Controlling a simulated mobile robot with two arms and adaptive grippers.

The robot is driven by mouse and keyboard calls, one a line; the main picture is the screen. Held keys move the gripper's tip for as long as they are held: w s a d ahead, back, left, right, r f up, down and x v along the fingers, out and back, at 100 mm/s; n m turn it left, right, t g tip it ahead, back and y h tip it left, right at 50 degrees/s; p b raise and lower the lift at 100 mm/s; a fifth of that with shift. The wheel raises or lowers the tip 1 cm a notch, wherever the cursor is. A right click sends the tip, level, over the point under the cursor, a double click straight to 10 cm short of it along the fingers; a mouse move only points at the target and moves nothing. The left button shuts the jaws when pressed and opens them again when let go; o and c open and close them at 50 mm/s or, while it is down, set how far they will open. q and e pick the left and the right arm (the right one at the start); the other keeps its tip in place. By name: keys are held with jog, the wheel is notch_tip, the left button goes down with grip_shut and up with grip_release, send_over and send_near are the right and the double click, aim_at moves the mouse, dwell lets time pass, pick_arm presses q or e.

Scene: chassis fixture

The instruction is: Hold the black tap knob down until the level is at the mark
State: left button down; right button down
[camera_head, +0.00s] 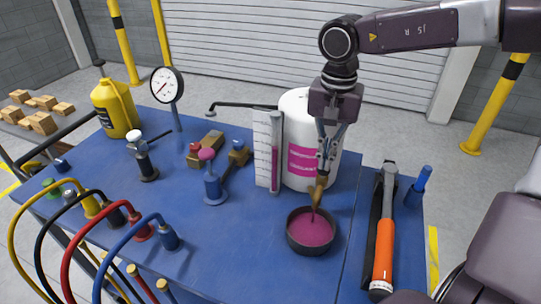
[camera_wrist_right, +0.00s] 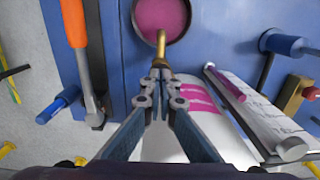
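A white tank (camera_head: 297,107) with a pink label stands at the back of the blue bench. Its brass tap (camera_head: 319,188) points down over a dark round bowl (camera_head: 288,238) holding pink liquid (camera_head: 312,230). A thin pink stream runs from the tap into the bowl. A sight tube (camera_head: 274,165) beside a white scale board (camera_head: 262,140) shows pink in its lower part; the mark is too small to read. My right gripper (camera_head: 325,163) is at the tap, fingertips together. In the wrist view the tap (camera_wrist_right: 161,48) shows just beyond the fingertips; the black knob is hidden.
A hammer with orange handle (camera_head: 384,250) lies right of the bowl, near a blue peg (camera_head: 421,182). Left are a blue stand with pink knob (camera_head: 214,185), a dial gauge (camera_head: 166,85), a yellow can (camera_head: 116,108) and several coloured cables. Bench space left of the bowl is clear.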

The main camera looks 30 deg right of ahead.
notch_tip(320, 180, up, 7)
jog(key=p, duration=0.5)
dwell(0.3)
